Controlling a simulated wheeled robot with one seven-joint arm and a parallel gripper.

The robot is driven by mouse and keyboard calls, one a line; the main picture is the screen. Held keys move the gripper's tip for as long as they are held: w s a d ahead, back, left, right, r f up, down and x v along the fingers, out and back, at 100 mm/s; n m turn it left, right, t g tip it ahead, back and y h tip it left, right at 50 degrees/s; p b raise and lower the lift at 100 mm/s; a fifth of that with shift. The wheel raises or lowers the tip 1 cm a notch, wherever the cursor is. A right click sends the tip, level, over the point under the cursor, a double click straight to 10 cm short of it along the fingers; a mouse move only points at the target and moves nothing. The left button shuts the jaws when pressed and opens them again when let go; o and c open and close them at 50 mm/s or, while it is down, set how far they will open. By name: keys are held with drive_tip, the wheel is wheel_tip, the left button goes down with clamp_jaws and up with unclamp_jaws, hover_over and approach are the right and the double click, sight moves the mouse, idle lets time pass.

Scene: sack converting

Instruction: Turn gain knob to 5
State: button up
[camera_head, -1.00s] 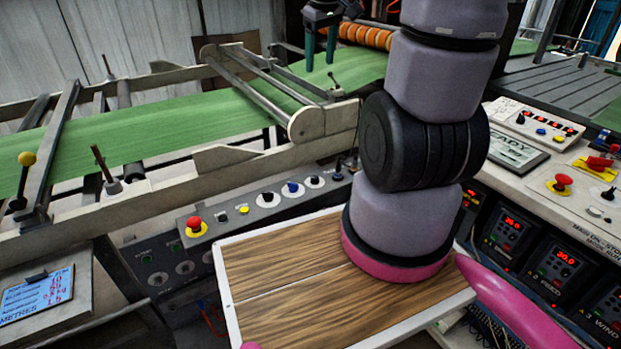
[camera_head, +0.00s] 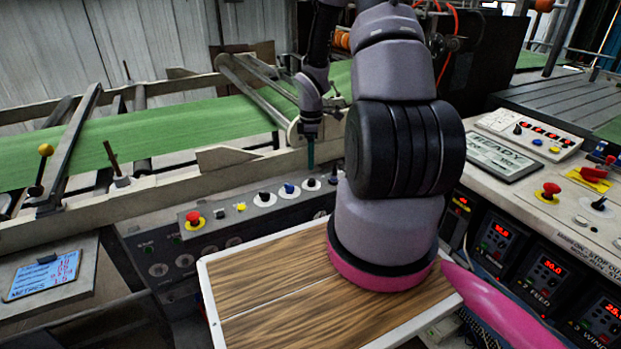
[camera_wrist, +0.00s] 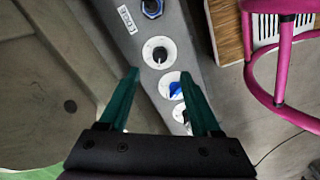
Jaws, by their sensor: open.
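A row of knobs on round white dials runs along the grey control panel (camera_head: 220,225). A small label (camera_wrist: 127,18) beside the top one is too small to read, so I cannot tell which is the gain knob. My gripper (camera_wrist: 160,75) is open and empty, teal fingers spread over the panel. In the head view its fingertips (camera_head: 310,155) hang just above the dials, apparently not touching.
A red stop button (camera_head: 194,219) and a yellow button (camera_head: 240,207) sit left of the dials. The machine's beige rail (camera_head: 150,200) and green web (camera_head: 180,128) lie behind the panel. A wooden board (camera_head: 270,285) is in front. A right-hand console (camera_head: 555,215) carries more controls.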

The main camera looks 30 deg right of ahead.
sight(311, 180)
wheel_tip(311, 180, down, 8)
drive_tip(key=shift+f, duration=0.1)
idle(0.4)
clamp_jaws()
